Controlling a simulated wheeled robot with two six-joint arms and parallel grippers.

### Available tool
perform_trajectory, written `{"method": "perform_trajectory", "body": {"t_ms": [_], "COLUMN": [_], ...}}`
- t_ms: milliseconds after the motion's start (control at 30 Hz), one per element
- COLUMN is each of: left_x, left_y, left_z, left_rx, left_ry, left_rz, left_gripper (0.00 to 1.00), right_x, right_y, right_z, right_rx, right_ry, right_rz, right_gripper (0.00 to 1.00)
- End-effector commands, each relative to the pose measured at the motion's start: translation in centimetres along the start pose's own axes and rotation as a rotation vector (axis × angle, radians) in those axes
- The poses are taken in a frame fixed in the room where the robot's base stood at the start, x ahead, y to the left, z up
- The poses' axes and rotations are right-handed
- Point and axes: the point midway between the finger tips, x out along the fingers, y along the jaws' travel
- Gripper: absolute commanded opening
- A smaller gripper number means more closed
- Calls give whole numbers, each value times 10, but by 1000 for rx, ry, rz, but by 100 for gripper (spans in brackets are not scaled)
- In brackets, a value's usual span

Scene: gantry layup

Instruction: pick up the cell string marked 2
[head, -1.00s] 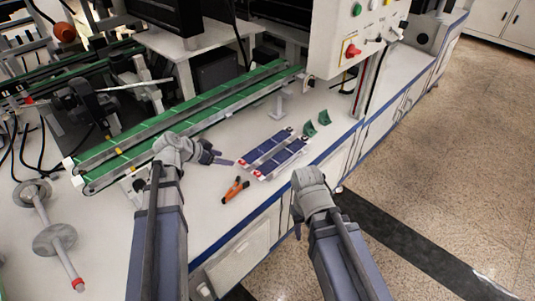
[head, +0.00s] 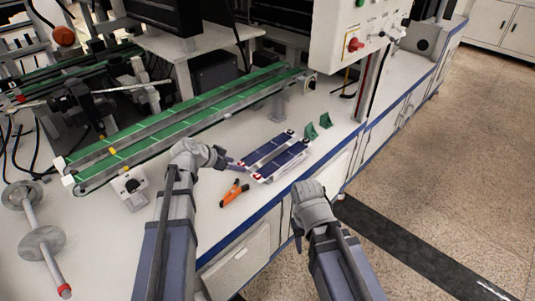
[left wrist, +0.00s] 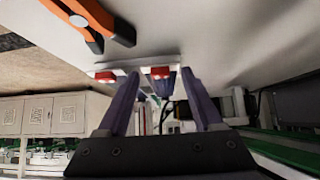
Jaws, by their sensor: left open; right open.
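Two dark blue cell strings with white ends and red marks lie side by side on the white bench: the far string (head: 267,149) and the near string (head: 282,161). I cannot read their numbers. My left gripper (head: 232,164) is open, just left of their red-marked ends. In the left wrist view, the open fingers (left wrist: 162,108) point at the far string's red end (left wrist: 160,73), which shows between them and still ahead. The near string's red end (left wrist: 105,76) is outside the fingers, to the left. My right gripper (head: 298,239) is open and empty, off the bench's front edge.
An orange and black clamp (head: 234,193) lies just in front of the strings' left ends. Two green brackets (head: 318,127) stand right of the strings. A green conveyor (head: 190,122) runs behind, and a control box (head: 345,35) hangs above.

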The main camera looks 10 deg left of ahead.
Motion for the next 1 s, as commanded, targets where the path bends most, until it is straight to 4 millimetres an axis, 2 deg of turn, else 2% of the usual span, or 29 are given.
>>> {"method": "perform_trajectory", "body": {"t_ms": [33, 267, 867, 1000], "left_x": [8, 7, 7, 7], "left_y": [-1, 0, 0, 0], "left_z": [2, 0, 0, 0], "left_rx": [0, -1, -1, 0], "left_ry": [0, 0, 0, 0], "left_rz": [0, 0, 0, 0], "left_gripper": [68, 68, 1, 0], "right_x": [7, 5, 5, 5], "right_y": [-1, 0, 0, 0], "right_z": [0, 0, 0, 0], "right_rx": [0, 0, 0, 0], "right_ry": [0, 0, 0, 0], "right_rz": [1, 1, 1, 1], "right_gripper": [50, 50, 50, 50]}}
